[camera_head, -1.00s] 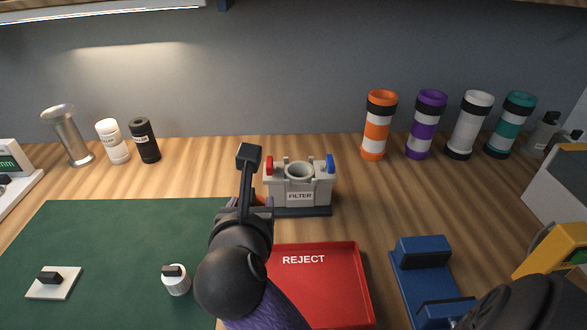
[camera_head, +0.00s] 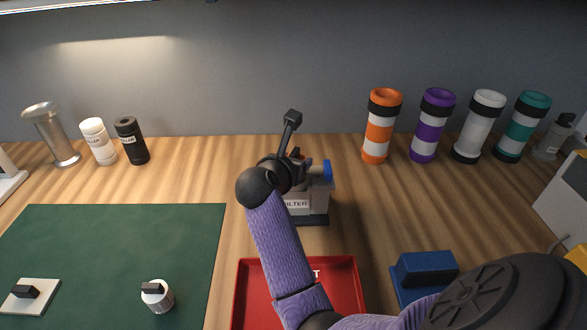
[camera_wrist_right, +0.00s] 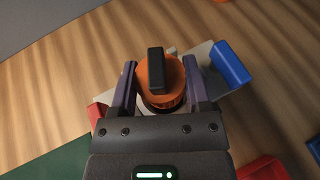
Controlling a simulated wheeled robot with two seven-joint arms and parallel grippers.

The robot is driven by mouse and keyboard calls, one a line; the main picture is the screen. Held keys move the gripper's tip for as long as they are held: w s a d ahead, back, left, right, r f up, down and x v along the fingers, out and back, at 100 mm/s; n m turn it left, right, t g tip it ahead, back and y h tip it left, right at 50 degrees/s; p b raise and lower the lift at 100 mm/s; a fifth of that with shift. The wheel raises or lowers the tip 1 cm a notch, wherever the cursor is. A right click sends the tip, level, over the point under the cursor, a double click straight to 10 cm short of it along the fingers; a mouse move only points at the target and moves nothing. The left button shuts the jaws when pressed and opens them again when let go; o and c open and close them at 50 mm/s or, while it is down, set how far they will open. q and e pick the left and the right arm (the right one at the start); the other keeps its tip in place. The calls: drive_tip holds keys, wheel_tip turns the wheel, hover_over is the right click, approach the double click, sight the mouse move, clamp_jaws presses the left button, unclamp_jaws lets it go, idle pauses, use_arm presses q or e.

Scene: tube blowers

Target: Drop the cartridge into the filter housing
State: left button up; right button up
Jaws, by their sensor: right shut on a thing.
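The grey filter housing (camera_head: 298,205) stands on the wooden bench with a dark base. My right arm covers its left side and top opening in the head view; its blue clip (camera_head: 328,171) shows. My right gripper (camera_head: 298,168) is over the housing. In the right wrist view, the right gripper (camera_wrist_right: 160,85) is shut on the orange cartridge (camera_wrist_right: 148,88), which has a black tab on top. The housing (camera_wrist_right: 187,58) lies beneath, with the cartridge over its middle. I cannot tell whether the cartridge's lower end is inside the opening. My left gripper is not in view.
A red reject tray (camera_head: 349,285) lies in front of the housing, partly behind my arm. A blue fixture (camera_head: 425,270) is to its right. A green mat (camera_head: 120,255) lies at left. Several striped tubes, including an orange one (camera_head: 380,127), stand at the back right.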

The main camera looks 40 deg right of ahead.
drive_tip(key=shift+f, duration=0.3)
drive_tip(key=shift+f, duration=0.1)
